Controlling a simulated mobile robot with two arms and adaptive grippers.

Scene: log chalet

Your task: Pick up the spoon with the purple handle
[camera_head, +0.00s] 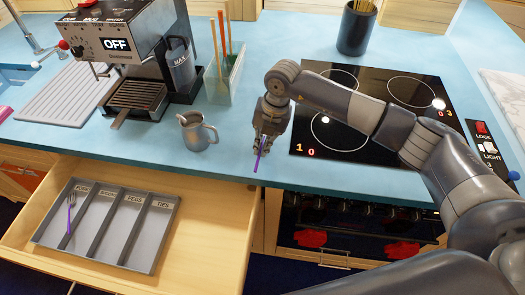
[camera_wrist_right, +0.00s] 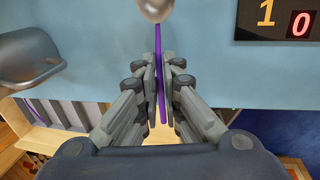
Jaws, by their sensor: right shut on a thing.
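The spoon with the purple handle (camera_wrist_right: 159,62) is between the fingers of my right gripper (camera_wrist_right: 162,85) in the right wrist view, with its round metal bowl at the top of the picture. In the head view my right gripper (camera_head: 266,141) is at the blue counter's front edge, left of the cooktop, and the purple handle (camera_head: 258,162) points down toward the edge. The gripper is shut on the handle. I cannot tell whether the spoon is clear of the counter. My left gripper is not in view.
An open drawer holds a grey divided tray (camera_head: 151,262) with a purple-handled fork (camera_head: 70,212) in its left compartment. A metal pitcher (camera_head: 197,133) stands left of the gripper. The black cooktop (camera_head: 330,150) is to the right. A coffee machine (camera_head: 125,45) stands behind left.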

